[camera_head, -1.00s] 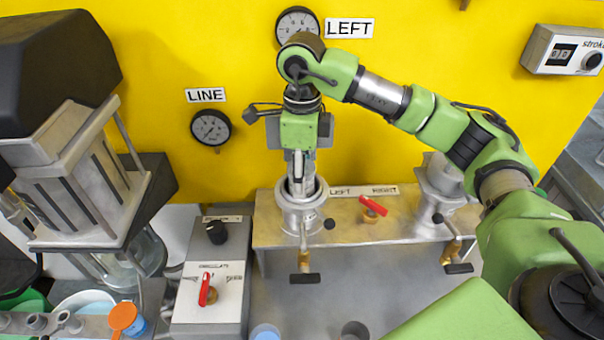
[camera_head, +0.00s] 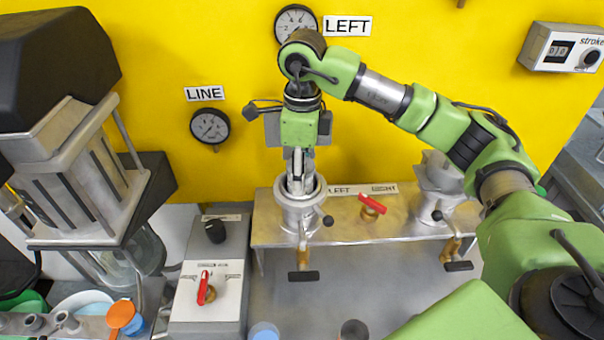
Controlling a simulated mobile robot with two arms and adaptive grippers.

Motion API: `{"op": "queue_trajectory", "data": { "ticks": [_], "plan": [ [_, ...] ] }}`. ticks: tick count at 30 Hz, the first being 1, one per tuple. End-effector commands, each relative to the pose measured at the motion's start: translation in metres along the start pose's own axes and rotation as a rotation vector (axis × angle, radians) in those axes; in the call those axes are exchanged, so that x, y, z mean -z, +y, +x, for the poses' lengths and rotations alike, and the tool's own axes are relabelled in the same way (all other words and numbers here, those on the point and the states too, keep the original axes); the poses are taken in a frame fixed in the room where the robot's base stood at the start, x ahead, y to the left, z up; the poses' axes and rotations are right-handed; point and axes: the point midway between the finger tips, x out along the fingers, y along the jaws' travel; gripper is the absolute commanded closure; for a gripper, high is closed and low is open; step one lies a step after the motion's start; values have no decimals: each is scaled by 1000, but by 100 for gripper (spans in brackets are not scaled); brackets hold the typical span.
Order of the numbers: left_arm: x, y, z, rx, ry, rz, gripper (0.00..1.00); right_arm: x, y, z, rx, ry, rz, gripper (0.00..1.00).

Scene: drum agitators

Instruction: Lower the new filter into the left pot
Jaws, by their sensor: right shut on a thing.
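My right gripper (camera_head: 298,176) points straight down into the mouth of the left pot (camera_head: 299,214), a silver pot on the metal shelf under the LEFT label. Its fingers are close together at the pot's opening. The new filter is not clearly visible; the fingers and the pot's rim hide whatever they hold. The right pot (camera_head: 436,205) stands on the same shelf, partly behind my right arm. My left gripper is not in view.
A red-handled valve (camera_head: 371,205) sits between the pots. A control box (camera_head: 210,285) with a red switch stands left of the shelf. The left gauge (camera_head: 297,22) is on the yellow wall behind my arm. A dark-and-silver machine (camera_head: 70,150) fills the left side.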

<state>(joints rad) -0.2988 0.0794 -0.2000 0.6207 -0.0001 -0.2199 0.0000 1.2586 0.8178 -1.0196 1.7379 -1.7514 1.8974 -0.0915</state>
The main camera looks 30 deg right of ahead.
Motion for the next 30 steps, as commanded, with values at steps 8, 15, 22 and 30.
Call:
{"op": "queue_trajectory", "data": {
  "ticks": [8,15,22,30],
  "plan": [
    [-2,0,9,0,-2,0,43,2,7,23,-21,22,-8,88],
    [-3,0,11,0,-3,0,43,2,7,25,-21,20,-8,91],
    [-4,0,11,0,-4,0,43,1,7,26,-22,20,-8,35],
    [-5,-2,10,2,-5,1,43,2,6,24,-22,22,-6,35]
  ]
}}
